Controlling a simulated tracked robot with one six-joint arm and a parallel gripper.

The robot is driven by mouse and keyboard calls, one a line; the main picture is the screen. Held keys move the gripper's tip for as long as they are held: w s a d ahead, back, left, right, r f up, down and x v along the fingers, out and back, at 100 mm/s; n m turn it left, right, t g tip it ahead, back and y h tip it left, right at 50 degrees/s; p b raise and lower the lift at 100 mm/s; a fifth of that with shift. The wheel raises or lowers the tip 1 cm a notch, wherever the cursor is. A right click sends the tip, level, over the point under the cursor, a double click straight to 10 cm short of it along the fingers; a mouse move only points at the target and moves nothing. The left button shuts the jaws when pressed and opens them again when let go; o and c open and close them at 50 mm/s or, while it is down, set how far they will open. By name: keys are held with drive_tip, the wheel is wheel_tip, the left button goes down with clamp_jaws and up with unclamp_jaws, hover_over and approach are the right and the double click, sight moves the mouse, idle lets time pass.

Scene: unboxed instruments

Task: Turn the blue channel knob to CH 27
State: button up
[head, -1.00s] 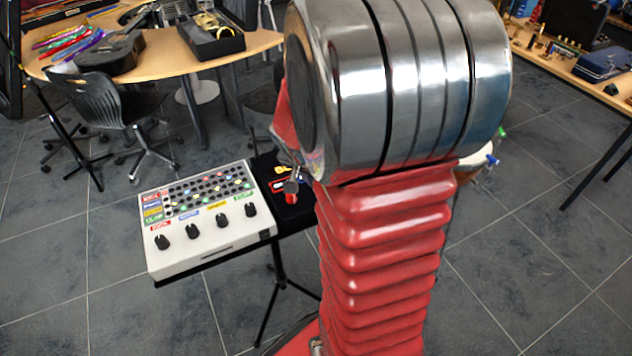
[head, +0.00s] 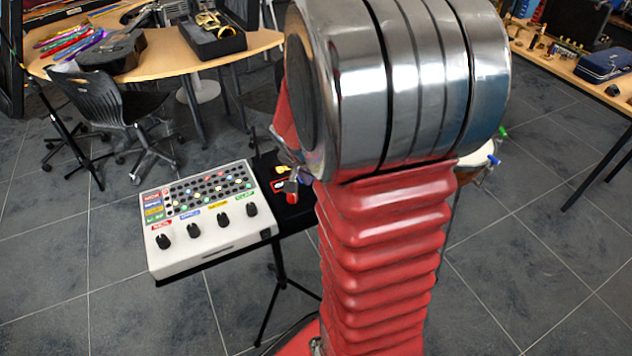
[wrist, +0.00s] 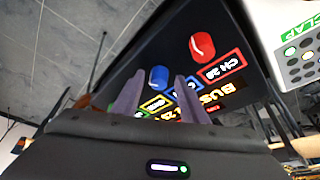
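The blue knob (wrist: 159,78) stands on a black panel (wrist: 145,55) in the wrist view. My gripper (wrist: 160,82) is open. Its two grey fingers are apart, and the blue knob shows between their tips; I cannot tell whether they touch it. A red knob (wrist: 202,46) with a white pointer line stands beside it, next to a red-framed CH 28 label (wrist: 223,67). The blue-framed label (wrist: 188,85) is partly hidden by the right finger, and its number cannot be read. In the head view the black panel (head: 301,214) is mostly hidden behind my arm.
Yellow- and green-framed labels and orange BUS lettering (wrist: 218,97) lie close to the fingers. A white drum machine (head: 210,240) with several black knobs adjoins the panel on the left. A black chair (head: 110,100) and a wooden table (head: 150,65) stand behind; open floor lies in front.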

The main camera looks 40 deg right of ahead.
drive_tip(key=shift+r, duration=0.1)
drive_tip(key=v, duration=1.3)
drive_tip(key=shift+a+r, duration=0.2)
drive_tip(key=shift+r, duration=0.05)
drive_tip(key=s+a+r+n+t+y, duration=0.2)
drive_tip(key=s+a+n, duration=0.2)
drive_tip(key=a+n, duration=0.3)
drive_tip(key=s+a+r+n+t+y, duration=0.2)
drive_tip(key=s+a+n, duration=0.2)
drive_tip(key=a, duration=1)
drive_tip(key=n, duration=0.3)
drive_tip(key=shift+a+r, duration=0.25)
drive_tip(key=shift+a, duration=0.15)
